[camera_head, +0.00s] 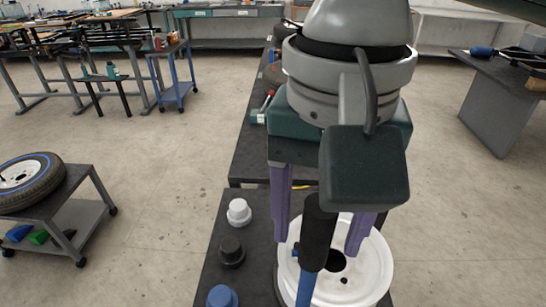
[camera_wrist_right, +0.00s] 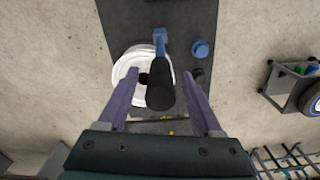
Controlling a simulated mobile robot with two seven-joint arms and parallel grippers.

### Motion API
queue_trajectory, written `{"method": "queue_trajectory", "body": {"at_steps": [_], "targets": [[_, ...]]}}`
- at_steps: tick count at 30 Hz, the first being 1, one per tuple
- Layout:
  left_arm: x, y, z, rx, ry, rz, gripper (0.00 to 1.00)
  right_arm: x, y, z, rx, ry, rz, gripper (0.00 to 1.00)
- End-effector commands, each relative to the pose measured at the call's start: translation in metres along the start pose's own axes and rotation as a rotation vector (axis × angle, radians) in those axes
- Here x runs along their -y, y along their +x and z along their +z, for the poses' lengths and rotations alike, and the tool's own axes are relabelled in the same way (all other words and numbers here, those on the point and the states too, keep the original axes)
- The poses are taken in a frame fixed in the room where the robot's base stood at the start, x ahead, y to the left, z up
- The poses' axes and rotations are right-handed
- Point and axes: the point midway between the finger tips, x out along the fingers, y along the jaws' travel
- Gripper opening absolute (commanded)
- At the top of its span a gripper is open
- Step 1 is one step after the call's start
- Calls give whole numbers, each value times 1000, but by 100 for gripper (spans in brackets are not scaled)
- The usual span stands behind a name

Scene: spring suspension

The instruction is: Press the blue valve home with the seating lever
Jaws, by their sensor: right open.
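My right gripper (camera_head: 315,247) is open above the white wheel rim (camera_head: 376,272), its two purple fingers apart. The seating lever, with a black grip (camera_head: 318,230) and a blue shaft (camera_head: 306,287), stands tilted between the fingers. In the right wrist view the lever grip (camera_wrist_right: 160,88) lies between the fingers with gaps at both sides, and its blue end (camera_wrist_right: 159,37) points away over the rim (camera_wrist_right: 128,62). A small blue piece (camera_head: 295,252) shows at the rim left of the lever; I cannot tell if it is the valve. My left gripper is not in view.
A white (camera_head: 239,211), a black (camera_head: 232,250) and a blue (camera_head: 222,297) round piece stand on the dark bench (camera_head: 212,262) left of the rim. A cart (camera_head: 78,222) with a tyre (camera_head: 40,184) stands at the left. Open floor lies between cart and bench.

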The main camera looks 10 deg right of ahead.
Motion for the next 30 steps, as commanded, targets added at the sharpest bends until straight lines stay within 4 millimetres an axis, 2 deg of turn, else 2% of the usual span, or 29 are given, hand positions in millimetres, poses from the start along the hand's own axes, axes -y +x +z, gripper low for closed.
{"method": "queue_trajectory", "body": {"at_steps": [3, 7, 17, 30], "targets": [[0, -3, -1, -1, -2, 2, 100, 0, 18, 0, 1, 1, 2, 67], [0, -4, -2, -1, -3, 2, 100, 0, 30, 0, 0, -1, 1, 67], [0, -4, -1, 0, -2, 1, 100, 0, 34, 0, -2, -2, -2, 66], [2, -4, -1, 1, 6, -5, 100, 0, 34, 0, -2, -2, -1, 16]]}}
